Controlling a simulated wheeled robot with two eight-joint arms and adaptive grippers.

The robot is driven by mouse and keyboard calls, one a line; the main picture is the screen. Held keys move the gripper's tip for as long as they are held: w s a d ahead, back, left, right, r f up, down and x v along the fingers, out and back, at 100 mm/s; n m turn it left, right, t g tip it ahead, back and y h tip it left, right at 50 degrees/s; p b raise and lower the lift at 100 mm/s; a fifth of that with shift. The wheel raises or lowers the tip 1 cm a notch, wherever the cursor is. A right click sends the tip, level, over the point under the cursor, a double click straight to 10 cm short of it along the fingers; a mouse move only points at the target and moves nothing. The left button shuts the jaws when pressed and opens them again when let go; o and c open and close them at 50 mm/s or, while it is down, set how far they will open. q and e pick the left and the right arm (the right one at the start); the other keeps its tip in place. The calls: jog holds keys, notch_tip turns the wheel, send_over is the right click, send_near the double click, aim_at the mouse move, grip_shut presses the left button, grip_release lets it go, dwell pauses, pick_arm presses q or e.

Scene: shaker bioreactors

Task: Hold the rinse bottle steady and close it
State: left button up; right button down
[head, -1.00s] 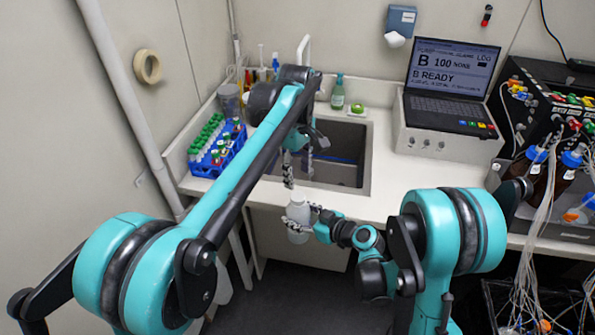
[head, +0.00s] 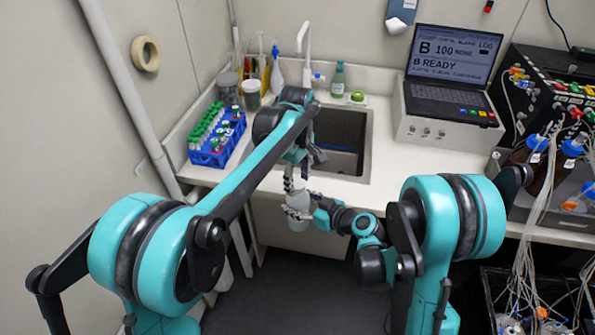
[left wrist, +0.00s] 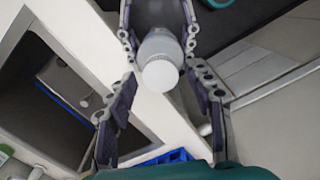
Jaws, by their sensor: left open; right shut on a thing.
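The rinse bottle (head: 298,218) is white and stands upright in front of the counter, below the sink's front edge. My right gripper (head: 298,213) is shut on its body from the right. My left gripper (head: 296,183) is just above the bottle, pointing down. In the left wrist view, the bottle's round white cap (left wrist: 160,74) shows from above. It sits on the bottle's top; how tightly cannot be told. The open left fingers (left wrist: 163,95) lie on either side of the cap, with gaps visible. The fingers farther up that view, flanking the bottle's body, appear to be my right gripper's.
The sink (head: 342,140) is behind the bottle. A blue rack (head: 213,157) of capped tubes stands at the counter's left. A green bottle (head: 338,80) stands behind the sink. A laptop (head: 450,75) sits on a box at the right. Cables hang at the far right.

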pick_arm(q)
jog(key=shift+f, duration=0.15)
jog(key=shift+c, duration=0.2)
grip_shut()
